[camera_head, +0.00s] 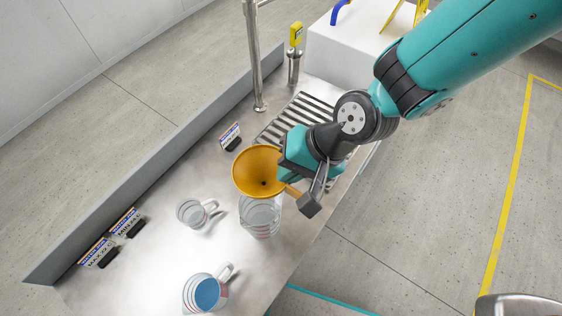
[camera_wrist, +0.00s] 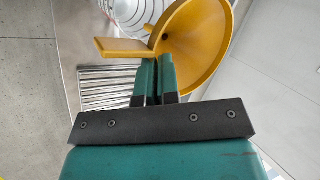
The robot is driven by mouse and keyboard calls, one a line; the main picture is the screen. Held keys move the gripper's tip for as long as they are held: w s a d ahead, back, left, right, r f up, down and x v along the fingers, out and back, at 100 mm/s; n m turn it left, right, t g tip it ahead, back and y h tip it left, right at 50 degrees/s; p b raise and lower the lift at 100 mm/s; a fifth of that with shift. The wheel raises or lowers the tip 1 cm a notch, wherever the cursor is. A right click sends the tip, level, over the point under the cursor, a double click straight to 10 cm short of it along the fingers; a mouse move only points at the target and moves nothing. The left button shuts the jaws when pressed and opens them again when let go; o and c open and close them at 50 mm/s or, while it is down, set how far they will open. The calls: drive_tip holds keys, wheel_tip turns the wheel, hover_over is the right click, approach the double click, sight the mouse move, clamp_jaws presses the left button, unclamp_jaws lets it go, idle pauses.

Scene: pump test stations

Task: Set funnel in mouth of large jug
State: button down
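A yellow-orange funnel (camera_head: 258,172) is held wide end up by my gripper (camera_head: 296,190), which is shut on its flat side tab. The wrist view also shows the funnel (camera_wrist: 208,45), with its tab (camera_wrist: 122,48) at my close-set fingers (camera_wrist: 157,66). A clear jug with red marks (camera_head: 260,218), which looks the largest, stands on the bench just below the funnel in the head view. It also shows at the top of the wrist view (camera_wrist: 135,12).
A smaller clear jug (camera_head: 190,213) stands left on the metal bench (camera_head: 150,265). A jug with blue liquid (camera_head: 207,293) stands in front. Label signs (camera_head: 127,222) line the back edge. A metal post (camera_head: 255,60) and a slotted drain (camera_head: 292,118) lie behind.

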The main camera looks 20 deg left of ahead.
drive_tip(key=shift+s+a+r, duration=0.3)
drive_tip(key=shift+s+a, duration=0.05)
drive_tip(key=shift+s, duration=0.25)
drive_tip(key=shift+s+a+f, duration=0.1)
drive_tip(key=shift+s+a, duration=0.05)
drive_tip(key=shift+s, duration=0.05)
wheel_tip(320, 180, down, 12)
drive_tip(key=b, duration=0.9)
drive_tip(key=shift+b, duration=0.4)
drive_tip(key=shift+w, duration=0.1)
drive_tip(key=c, duration=0.8)
unclamp_jaws()
